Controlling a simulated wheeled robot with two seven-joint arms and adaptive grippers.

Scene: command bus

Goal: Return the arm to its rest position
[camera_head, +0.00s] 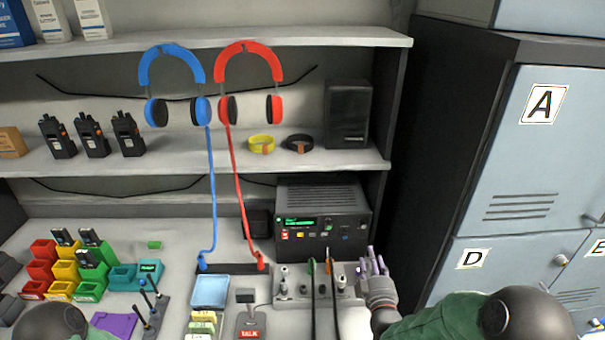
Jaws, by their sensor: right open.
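My right arm comes in from the lower right, with a green sleeve-like link and a dark round joint. My right gripper (372,262) is open and empty, its fingers pointing up and away over the desk. It is just right of the grey jack panel (345,293) and in front of the radio unit (322,222). I cannot tell whether it touches the desk. Only a dark round joint of my left arm shows at the bottom left; my left gripper is out of view.
Blue headphones (173,62) and red headphones (248,62) hang before the shelves, their cords reaching the desk. Coloured bins (90,290), a blue pad (210,291) and a talk switch (250,322) crowd the desk. Lockers (530,170) stand close on the right.

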